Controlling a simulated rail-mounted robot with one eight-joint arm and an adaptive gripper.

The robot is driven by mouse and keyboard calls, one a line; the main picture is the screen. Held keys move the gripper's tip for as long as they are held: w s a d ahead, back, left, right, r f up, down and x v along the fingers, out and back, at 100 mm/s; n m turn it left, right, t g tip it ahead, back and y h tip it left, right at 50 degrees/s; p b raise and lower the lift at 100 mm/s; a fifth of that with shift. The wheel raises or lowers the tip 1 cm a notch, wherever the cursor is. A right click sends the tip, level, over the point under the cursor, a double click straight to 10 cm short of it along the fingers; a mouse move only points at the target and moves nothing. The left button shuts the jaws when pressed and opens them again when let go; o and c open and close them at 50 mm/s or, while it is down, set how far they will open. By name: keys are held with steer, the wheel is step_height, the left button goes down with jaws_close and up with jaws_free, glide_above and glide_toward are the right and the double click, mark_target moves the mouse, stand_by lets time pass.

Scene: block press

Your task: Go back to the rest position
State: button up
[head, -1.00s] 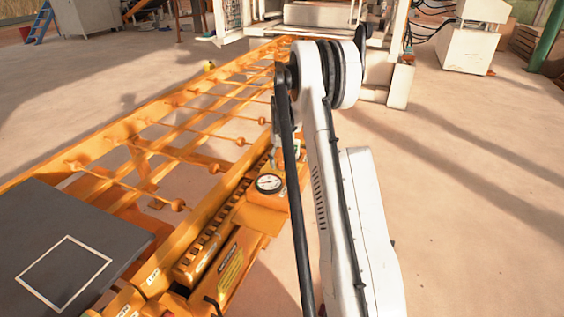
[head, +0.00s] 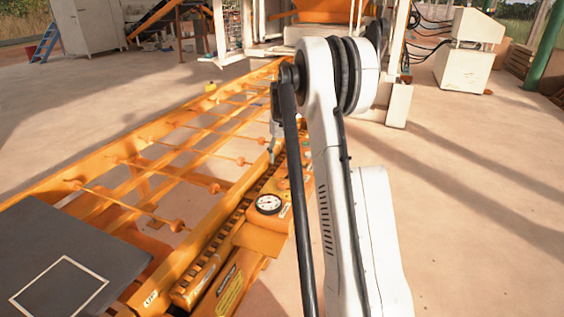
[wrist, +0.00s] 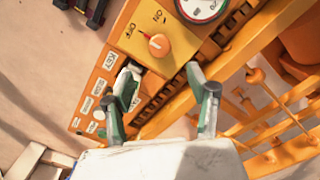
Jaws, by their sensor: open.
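My gripper (wrist: 163,78) is open and empty in the wrist view, its two green-and-grey fingers apart. It is over the orange control panel (wrist: 185,35), with the orange knob (wrist: 158,44) ahead of the fingertips, between printed ON and OFF labels. I cannot tell the exact gap between fingers and panel. In the head view, my white arm reaches forward, and only a small grey part of the gripper (head: 273,140) shows beside it; the rest is hidden.
A round gauge (head: 268,204) is on the orange machine. An orange roller frame (head: 150,165) runs along the left, with a dark plate (head: 70,250) bearing a white square outline at near left. A white cabinet (head: 470,50) stands at far right. Open floor lies right of my arm.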

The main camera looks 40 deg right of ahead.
steer(key=shift+r, duration=0.1)
stand_by(0.5)
steer(key=s+a+r+n+t+p, duration=0.1)
steer(key=s+a+r, duration=0.3)
steer(key=a+r, duration=0.3)
steer(key=s+a+r+t+h+p, duration=0.1)
steer(key=s+a+r, duration=0.2)
steer(key=a+r, duration=0.5)
steer(key=s+a+r+n+t+p, duration=0.1)
steer(key=s+a+r, duration=0.3)
steer(key=a, duration=0.6)
steer(key=s+a+f+n+t+y+p, duration=0.1)
steer(key=s+a+t+p, duration=0.2)
steer(key=s+a, duration=1.4)
steer(key=s+t, duration=0.1)
steer(key=s, duration=0.3)
steer(key=shift+f, duration=0.35)
